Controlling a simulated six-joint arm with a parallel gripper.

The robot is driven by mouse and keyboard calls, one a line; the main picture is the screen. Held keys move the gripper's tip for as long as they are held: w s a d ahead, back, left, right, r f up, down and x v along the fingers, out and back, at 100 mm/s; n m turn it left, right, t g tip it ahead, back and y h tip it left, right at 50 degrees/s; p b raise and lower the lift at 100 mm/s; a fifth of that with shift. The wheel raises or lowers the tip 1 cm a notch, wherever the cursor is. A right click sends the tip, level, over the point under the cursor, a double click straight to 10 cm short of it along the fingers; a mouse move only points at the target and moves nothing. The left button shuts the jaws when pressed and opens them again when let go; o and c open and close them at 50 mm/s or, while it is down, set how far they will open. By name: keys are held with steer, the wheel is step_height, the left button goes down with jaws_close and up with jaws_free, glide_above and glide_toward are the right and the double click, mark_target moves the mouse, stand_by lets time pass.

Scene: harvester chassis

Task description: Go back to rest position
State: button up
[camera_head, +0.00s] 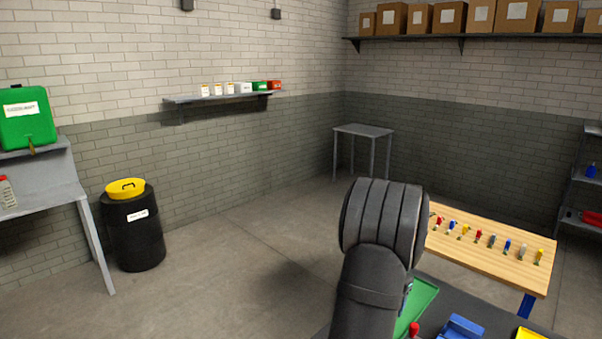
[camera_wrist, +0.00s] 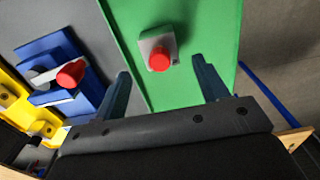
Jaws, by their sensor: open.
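My gripper (camera_wrist: 163,88) is open and empty in the wrist view, with its two dark fingers spread apart. Beyond the fingers, a grey block with a red round knob (camera_wrist: 159,60) sits on a green tray (camera_wrist: 205,22). In the head view my dark arm rises in the lower middle and hides part of the bench. The gripper itself cannot be made out there. The green tray also shows beside the arm in the head view (camera_head: 422,298).
A blue fixture (camera_wrist: 52,66) holding a red-tipped part and a yellow fixture (camera_wrist: 14,98) lie left in the wrist view. A wooden table (camera_head: 480,255) with several coloured items stands right. A black barrel (camera_head: 135,235) stands at left. Open floor lies between.

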step_height(320, 180, up, 4)
steer(key=shift+w+f, duration=0.1)
steer(key=shift+f, duration=0.15)
steer(key=w+a+n, duration=0.3)
steer(key=a+n, duration=0.1)
steer(key=a, duration=1.3)
steer(key=s+d+r, duration=0.1)
steer(key=s+d, duration=0.1)
steer(key=d, duration=0.5)
steer(key=s+d+m, duration=0.1)
steer(key=s+d, duration=0.2)
steer(key=d, duration=0.4)
steer(key=s+d+r, duration=0.1)
steer(key=s+d, duration=0.1)
steer(key=d, duration=0.5)
steer(key=shift+s+r, duration=0.3)
steer(key=shift+s, duration=0.05)
